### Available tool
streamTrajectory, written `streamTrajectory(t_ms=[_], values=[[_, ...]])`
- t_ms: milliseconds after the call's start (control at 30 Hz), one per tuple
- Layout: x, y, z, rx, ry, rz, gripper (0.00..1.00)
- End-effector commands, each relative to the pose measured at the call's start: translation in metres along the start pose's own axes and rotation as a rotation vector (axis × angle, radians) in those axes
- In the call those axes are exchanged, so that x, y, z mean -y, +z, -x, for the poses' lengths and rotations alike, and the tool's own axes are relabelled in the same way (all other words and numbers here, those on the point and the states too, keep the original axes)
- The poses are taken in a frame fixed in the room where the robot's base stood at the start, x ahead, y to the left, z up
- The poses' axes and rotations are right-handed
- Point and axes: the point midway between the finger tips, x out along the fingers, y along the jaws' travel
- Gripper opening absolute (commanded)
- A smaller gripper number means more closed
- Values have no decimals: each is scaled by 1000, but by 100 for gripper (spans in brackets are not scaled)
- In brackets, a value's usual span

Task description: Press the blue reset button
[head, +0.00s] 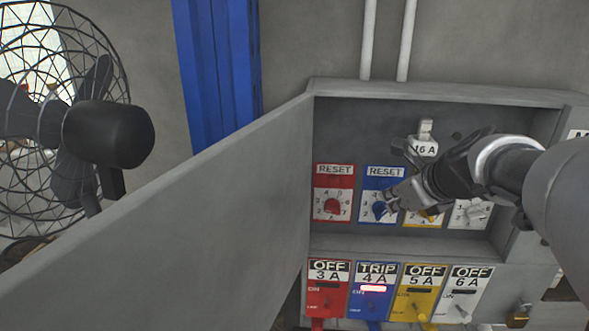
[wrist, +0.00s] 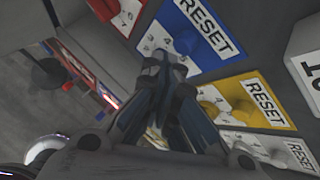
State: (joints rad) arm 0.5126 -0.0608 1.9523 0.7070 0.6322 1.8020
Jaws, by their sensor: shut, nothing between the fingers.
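The blue reset panel (head: 385,180) is second from the left in the upper row of the grey box. In the wrist view the shut fingertips (wrist: 164,66) are close to the blue button (wrist: 186,42) and overlap the panel's lower edge. I cannot tell whether they touch it.
The red reset panel (head: 333,190) is on the left; the yellow reset panel (wrist: 255,98) is on the other side, partly behind my gripper in the head view. A 16 A switch (head: 424,140) is above. The blue breaker (head: 374,290) below reads TRIP. The open door (head: 200,220) stands left.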

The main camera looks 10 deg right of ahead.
Motion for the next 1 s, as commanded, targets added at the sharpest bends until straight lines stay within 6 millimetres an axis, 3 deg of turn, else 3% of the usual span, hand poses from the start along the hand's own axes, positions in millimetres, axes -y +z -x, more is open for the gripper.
streamTrajectory(t_ms=[1000], values=[[6,7,-8,0,1,1,0]])
